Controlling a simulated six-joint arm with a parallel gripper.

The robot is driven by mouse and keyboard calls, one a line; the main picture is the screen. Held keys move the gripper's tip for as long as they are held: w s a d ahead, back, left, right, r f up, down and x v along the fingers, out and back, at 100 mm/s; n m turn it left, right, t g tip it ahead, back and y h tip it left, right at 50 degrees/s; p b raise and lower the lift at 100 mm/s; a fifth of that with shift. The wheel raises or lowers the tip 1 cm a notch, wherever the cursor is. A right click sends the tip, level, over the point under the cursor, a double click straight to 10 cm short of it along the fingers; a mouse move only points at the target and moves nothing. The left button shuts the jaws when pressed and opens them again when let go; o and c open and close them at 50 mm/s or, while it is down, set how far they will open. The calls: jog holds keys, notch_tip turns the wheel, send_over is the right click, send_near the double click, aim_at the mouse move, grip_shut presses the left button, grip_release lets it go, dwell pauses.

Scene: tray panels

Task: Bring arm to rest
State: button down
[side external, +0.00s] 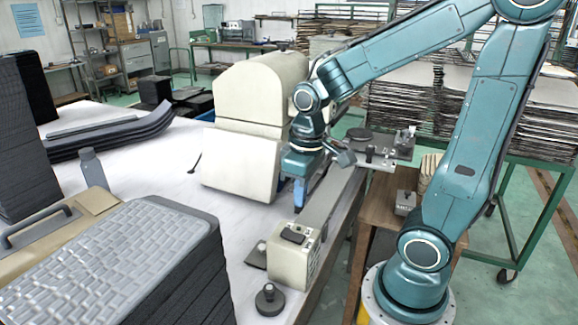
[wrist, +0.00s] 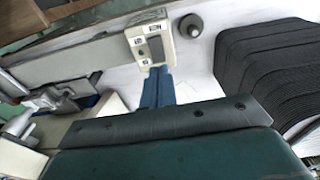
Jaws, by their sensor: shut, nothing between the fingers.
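My gripper (side external: 298,203) hangs downward over the white table, in front of the large cream machine (side external: 262,95) in the side external view. Its blue fingers are shut and empty. In the wrist view the gripper (wrist: 157,75) points toward the small cream control box (wrist: 150,38). In the side external view this box (side external: 292,258) is at the near end of a long grey strip, lower than my gripper and nearer the camera. I cannot tell the exact height of the fingertips above the table.
A stack of dark panels with a grey woven top (side external: 120,255) stands at the front left. A grey bottle (side external: 93,170) and curved dark panels (side external: 110,135) are farther back. A black knob (side external: 269,299) sits near the table's front edge.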

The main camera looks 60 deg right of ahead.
jog(key=s+a+r+t, duration=0.4)
jog(key=s+r, duration=0.2)
jog(key=r, duration=0.2)
jog(key=shift+s+r+t, duration=0.3)
jog(key=shift+r, duration=0.1)
